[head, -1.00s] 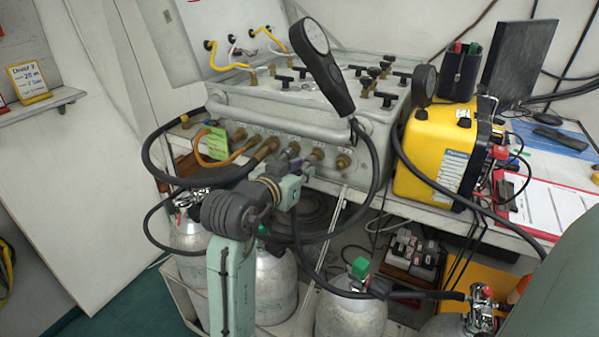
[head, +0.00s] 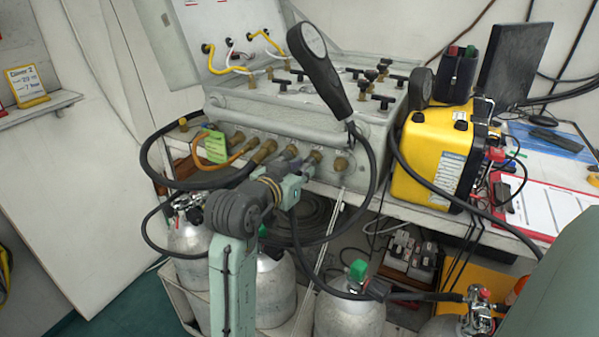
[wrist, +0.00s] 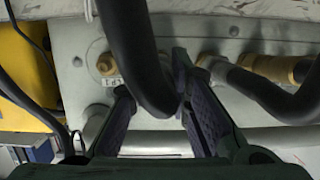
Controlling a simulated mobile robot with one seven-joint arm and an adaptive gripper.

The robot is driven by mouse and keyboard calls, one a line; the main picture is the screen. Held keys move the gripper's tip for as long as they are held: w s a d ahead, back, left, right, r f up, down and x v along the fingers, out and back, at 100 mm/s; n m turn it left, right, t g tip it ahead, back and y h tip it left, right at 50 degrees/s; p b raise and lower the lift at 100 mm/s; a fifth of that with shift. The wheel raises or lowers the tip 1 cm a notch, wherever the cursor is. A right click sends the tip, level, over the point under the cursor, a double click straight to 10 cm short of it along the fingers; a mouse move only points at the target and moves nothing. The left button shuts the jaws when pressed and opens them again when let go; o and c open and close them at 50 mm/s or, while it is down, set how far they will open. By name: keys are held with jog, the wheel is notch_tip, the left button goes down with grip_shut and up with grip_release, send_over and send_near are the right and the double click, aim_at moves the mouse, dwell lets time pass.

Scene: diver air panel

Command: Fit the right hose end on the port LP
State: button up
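The thick black hose (wrist: 135,40) crosses the wrist view from the top and ends or bends between my gripper's fingers (wrist: 158,108). The fingers stand on either side of it, with the contact partly hidden. In the head view my gripper (head: 290,188) is just in front of the panel's lower front row, and a black hose (head: 297,245) hangs below it. A bare brass port (wrist: 105,65) with a small label is left of the hose in the wrist view. The label is too small to read surely. The hose hides the panel face directly behind it, so I cannot see whether the hose end is on a port.
Another black hose (wrist: 260,92) and brass fittings (wrist: 285,68) are close right of my fingers in the wrist view. A handheld gauge (head: 322,68) stands over the panel (head: 370,135). The yellow case (head: 435,155) is to the right. Cylinders (head: 350,318) stand below.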

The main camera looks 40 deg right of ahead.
jog(key=shift+o, duration=1.3)
jog(key=shift+d, duration=0.2)
jog(key=shift+o, duration=1.3)
jog(key=shift+a+f, duration=0.1)
jog(key=shift+a, duration=0.1)
jog(key=v, duration=1.2)
